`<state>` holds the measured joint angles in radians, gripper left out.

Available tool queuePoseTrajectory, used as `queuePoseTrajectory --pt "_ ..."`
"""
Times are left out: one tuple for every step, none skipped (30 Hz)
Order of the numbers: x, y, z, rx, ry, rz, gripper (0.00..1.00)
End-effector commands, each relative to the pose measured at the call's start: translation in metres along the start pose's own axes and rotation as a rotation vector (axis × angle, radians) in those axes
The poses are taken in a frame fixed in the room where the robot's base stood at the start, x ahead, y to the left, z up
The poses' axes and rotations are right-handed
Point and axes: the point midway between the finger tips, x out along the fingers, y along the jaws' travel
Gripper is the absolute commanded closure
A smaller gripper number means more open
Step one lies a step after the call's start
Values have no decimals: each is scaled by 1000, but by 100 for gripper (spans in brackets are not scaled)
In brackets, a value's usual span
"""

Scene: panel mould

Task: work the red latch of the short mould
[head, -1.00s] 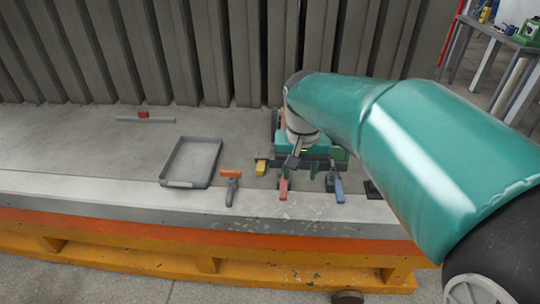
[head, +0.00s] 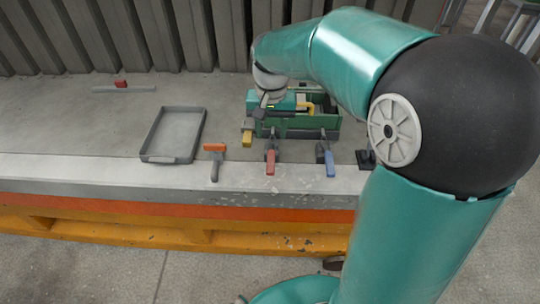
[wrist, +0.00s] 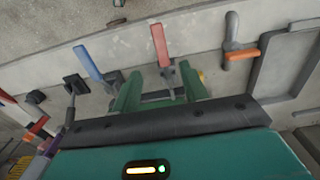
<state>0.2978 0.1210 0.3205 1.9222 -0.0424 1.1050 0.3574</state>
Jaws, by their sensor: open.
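The red latch handle (head: 270,161) lies at the front of the green mould (head: 325,127), between a yellow handle (head: 247,138) and a blue handle (head: 330,163). In the wrist view the red handle (wrist: 160,45) points away from me, on a grey clamp. The blue handle (wrist: 88,62) is left of it. My gripper (head: 262,112) is over the mould's left part, behind the red handle and apart from it. Its jaws are open.
An orange-handled tool (head: 214,160) lies left of the latches. A grey tray (head: 145,157) is further left, and a bar with a red knob (head: 122,87) lies behind it. A ribbed wall (head: 190,35) closes the back. The slab's front edge is mostly clear.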

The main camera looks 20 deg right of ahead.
Motion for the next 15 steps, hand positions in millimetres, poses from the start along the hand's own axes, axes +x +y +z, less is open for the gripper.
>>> queuePoseTrajectory --pt "11 0 1 0 -5 1 56" --pt "17 0 1 0 -6 1 56" --pt "25 0 2 -1 -4 1 56" --pt "31 0 2 -1 -5 1 56" --pt "37 0 2 -2 -5 1 56" --pt "45 0 2 -2 -5 1 56" --pt "51 0 2 -1 -4 1 56" --pt "57 0 2 -1 -5 1 56" --pt "65 0 2 -2 -5 0 56" --pt "71 0 1 -2 -5 1 56" --pt "76 0 1 -3 -4 1 56" --pt "84 0 1 -3 -5 1 56" --pt "89 0 1 -3 -4 0 56" --pt "93 0 1 -2 -4 1 56" --pt "99 -1 0 -2 -4 0 56"
